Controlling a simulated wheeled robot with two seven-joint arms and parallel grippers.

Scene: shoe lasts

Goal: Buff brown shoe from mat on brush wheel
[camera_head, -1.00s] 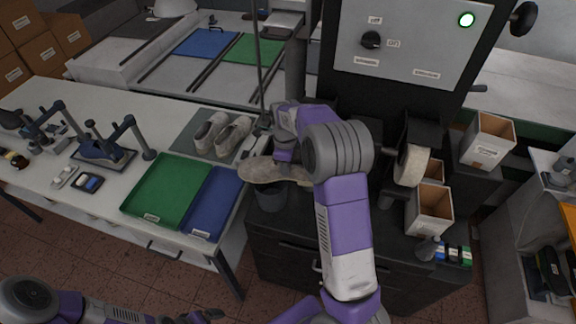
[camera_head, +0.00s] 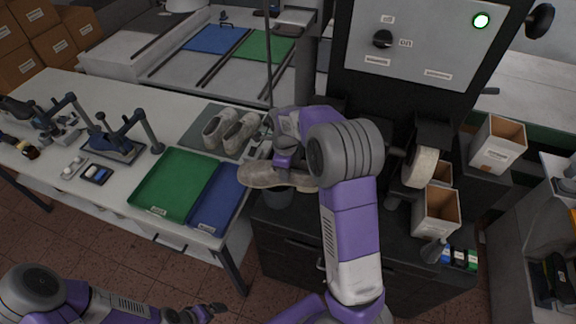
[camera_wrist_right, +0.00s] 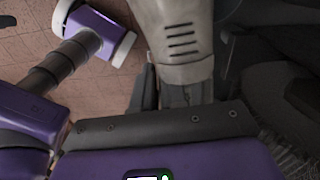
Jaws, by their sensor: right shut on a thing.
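A brown-grey shoe (camera_head: 262,174) is held in the air by my right gripper (camera_head: 288,168), beside the front of the black machine, with its toe to the left. The right gripper is shut on it; my right arm hides part of the shoe. The grey mat (camera_head: 195,141) on the table carries a pair of light shoes (camera_head: 229,129). A cream wheel (camera_head: 420,166) shows on the machine's right side. In the right wrist view a dark bristly surface (camera_wrist_right: 272,115) lies close at the right. My left gripper (camera_head: 208,311) is low at the bottom edge; its jaws are unclear.
A green tray (camera_head: 172,185) and a blue tray (camera_head: 215,197) lie at the table's front edge. A dark bin (camera_head: 278,193) stands below the held shoe. Open cartons (camera_head: 437,213) stand on the right of the machine's cabinet. The control panel (camera_head: 428,35) has a lit green lamp.

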